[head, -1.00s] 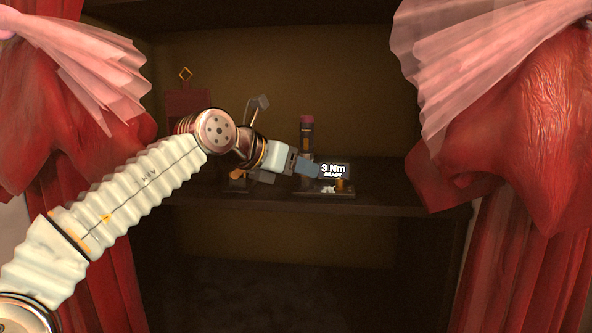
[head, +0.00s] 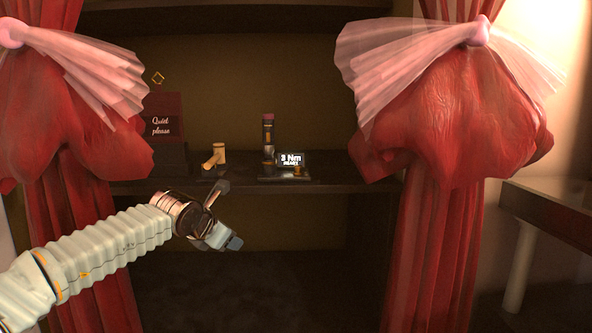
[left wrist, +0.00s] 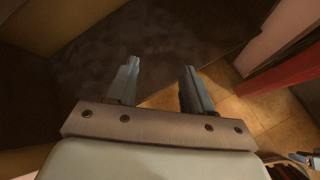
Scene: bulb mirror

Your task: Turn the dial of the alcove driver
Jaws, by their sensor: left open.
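The alcove driver (head: 268,135) stands upright on the shelf in the head view, a dark cylinder with a reddish cap. Beside it a small display (head: 290,159) reads "3 Nm" with a smaller line below. A small orange-brown knob (head: 297,171), perhaps the dial, sits at the display's lower edge on a dark base (head: 270,179). My left gripper (head: 235,243) is below and in front of the shelf, apart from the driver. In the left wrist view its two fingers (left wrist: 158,68) are spread with nothing between them.
A wooden mallet-like piece (head: 214,157) and a "Quiet please" sign (head: 162,126) stand left on the shelf (head: 330,187). Red curtains (head: 440,110) flank the alcove. A dark table (head: 550,212) is at the right. The space below the shelf looks open.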

